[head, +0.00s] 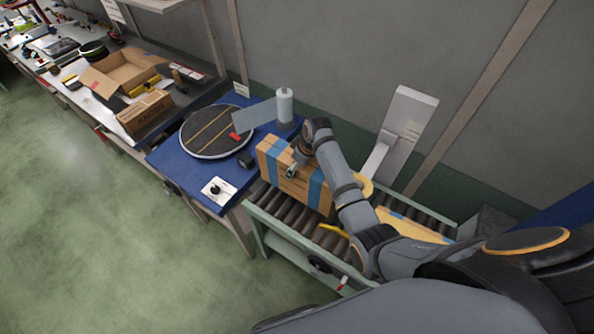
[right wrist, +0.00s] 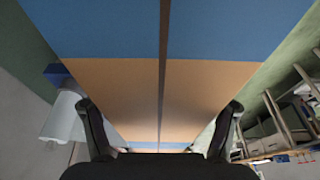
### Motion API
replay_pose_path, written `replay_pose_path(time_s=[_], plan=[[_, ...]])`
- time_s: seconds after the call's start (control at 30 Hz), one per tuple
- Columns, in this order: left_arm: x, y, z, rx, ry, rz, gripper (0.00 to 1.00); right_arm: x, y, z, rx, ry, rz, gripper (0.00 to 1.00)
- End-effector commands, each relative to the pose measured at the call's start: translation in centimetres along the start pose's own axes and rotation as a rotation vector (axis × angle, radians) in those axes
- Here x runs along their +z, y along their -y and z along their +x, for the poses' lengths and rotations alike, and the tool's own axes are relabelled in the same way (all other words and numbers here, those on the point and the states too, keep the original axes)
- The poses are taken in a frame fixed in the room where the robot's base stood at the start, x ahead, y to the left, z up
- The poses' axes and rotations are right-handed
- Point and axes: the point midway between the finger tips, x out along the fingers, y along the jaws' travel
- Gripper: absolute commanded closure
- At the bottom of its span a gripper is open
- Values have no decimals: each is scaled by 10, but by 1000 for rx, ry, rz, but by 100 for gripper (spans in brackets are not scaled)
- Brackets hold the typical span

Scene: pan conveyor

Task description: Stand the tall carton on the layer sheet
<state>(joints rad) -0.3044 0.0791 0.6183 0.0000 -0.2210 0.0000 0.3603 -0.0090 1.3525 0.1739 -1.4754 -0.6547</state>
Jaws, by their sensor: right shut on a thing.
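The tall carton (head: 271,159) is brown with blue bands and stands at the left end of the roller conveyor (head: 331,243). I cannot tell whether its base touches the rollers. My right gripper (head: 292,171) is shut on it near its top. In the right wrist view the carton (right wrist: 210,85) fills the middle between the two dark fingers of the right gripper (right wrist: 160,125), with a seam down its centre. I cannot make out a layer sheet for certain. My left gripper is not in view.
A blue table (head: 167,160) at the conveyor's left end bears a dark round turntable (head: 205,135) with yellow lines, a white roll (head: 285,105) and a control box (head: 218,191). Another brown-and-blue piece (head: 412,228) lies on the conveyor behind my arm. An open box (head: 125,72) stands farther left.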

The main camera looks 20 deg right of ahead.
Motion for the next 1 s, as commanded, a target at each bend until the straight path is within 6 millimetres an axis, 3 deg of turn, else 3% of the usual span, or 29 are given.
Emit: replay_pose_path(time_s=[0.13, 0.37, 0.7, 0.73, 0.9, 1.0], plan=[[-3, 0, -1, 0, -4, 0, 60, 1, 0, 4, 1, -2, 0, 88], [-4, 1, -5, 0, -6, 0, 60, 10, 0, 33, 1, -1, -1, 88], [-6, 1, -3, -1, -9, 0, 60, 11, -1, 37, 2, -3, -1, 88], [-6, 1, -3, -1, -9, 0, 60, 12, 0, 38, 1, -1, 0, 24], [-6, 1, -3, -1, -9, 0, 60, 12, 0, 38, 1, -1, 0, 2], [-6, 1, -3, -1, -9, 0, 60, 12, 0, 38, 1, -1, 0, 2]])
